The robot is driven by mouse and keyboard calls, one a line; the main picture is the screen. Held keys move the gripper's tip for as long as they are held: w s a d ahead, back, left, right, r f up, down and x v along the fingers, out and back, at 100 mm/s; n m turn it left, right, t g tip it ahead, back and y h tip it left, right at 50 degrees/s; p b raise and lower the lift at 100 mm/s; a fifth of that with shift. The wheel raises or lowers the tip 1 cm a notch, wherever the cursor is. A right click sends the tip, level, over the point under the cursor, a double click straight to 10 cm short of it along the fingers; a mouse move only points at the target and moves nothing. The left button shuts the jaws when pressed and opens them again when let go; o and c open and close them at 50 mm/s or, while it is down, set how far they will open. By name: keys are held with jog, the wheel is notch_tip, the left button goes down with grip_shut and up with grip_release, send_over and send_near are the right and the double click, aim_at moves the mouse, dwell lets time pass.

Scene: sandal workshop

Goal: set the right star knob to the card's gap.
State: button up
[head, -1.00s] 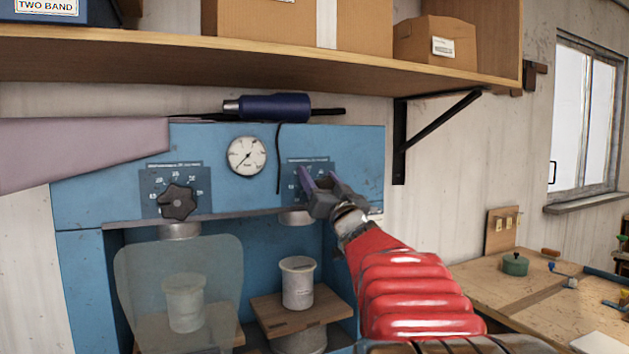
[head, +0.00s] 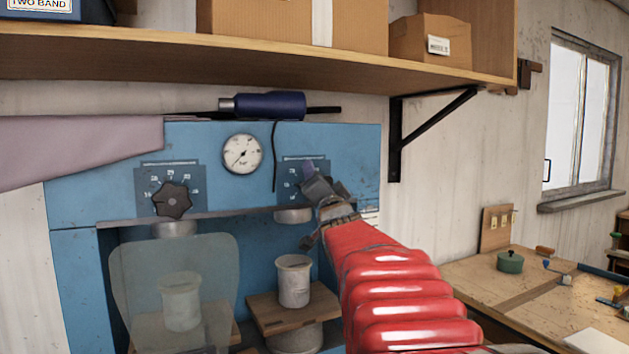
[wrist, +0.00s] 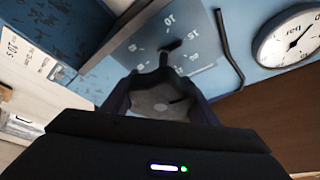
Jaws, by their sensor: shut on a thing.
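The right star knob sits on a numbered dial plate (head: 291,168) on the right of the blue press (head: 352,150). My gripper (head: 308,172) is at this plate and shut on the knob, hiding most of it in the head view. In the wrist view a dark part of the right star knob (wrist: 171,46) shows just beyond the jaws (wrist: 160,80), near the printed numbers. Its exact setting cannot be read. A white card (wrist: 25,58) with print shows at the left of the wrist view; its text is too unclear to read.
The left star knob (head: 172,199) stands free on its own dial. A round gauge (head: 242,154) is between the dials. A shelf (head: 300,66) with boxes runs above, with a black bracket (head: 394,140) at right. White cups stand below; a workbench (head: 520,290) is at right.

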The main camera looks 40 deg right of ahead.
jog(key=shift+a+r, duration=0.1)
jog(key=shift+r, duration=0.1)
jog(key=o, duration=1)
jog(key=shift+f, duration=0.1)
jog(key=shift+o, duration=0.2)
